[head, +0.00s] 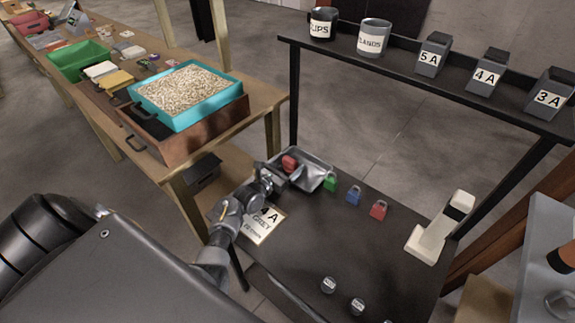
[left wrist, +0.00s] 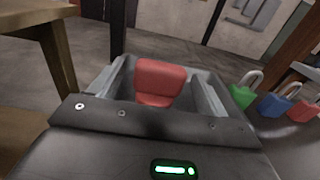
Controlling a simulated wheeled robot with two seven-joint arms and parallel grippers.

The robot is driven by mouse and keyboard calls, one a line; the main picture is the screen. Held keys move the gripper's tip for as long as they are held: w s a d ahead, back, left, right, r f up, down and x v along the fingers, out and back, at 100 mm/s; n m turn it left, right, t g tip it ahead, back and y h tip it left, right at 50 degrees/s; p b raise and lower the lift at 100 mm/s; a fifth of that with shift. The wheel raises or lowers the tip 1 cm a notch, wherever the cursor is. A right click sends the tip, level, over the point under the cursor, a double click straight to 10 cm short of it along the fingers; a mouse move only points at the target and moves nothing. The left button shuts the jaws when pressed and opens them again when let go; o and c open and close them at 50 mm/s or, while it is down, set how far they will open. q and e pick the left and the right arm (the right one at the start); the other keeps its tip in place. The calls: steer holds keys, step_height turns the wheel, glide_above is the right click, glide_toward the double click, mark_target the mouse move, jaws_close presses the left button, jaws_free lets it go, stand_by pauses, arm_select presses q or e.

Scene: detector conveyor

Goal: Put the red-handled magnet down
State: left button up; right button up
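The red-handled magnet (head: 289,163) is at the left end of a grey metal tray (head: 322,163) on the dark table. Its red handle (left wrist: 160,82) fills the middle of the left wrist view; its lower part is hidden. My left gripper (head: 281,177) reaches to the tray's near left end. In the left wrist view its grey fingers stand to either side of the handle, with what looks like a gap on each side, so it looks open around the handle. Whether the magnet rests on the tray floor is hidden. My right gripper is not in view.
Green (head: 330,182), blue (head: 353,196) and red (head: 378,210) padlocks stand right of the tray. A labelled card (head: 258,226) lies near my left wrist. A white device (head: 440,228) stands at the table's right. The table's middle is clear.

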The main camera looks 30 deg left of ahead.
arm_select(q)
steer(key=shift+r, duration=0.1)
steer(key=s, duration=0.4)
steer(key=s+a, duration=0.1)
steer(key=s, duration=0.3)
steer(key=s+p, duration=0.1)
steer(key=s, duration=0.2)
steer(key=shift+s+a, duration=0.3)
steer(key=shift+s, duration=0.1)
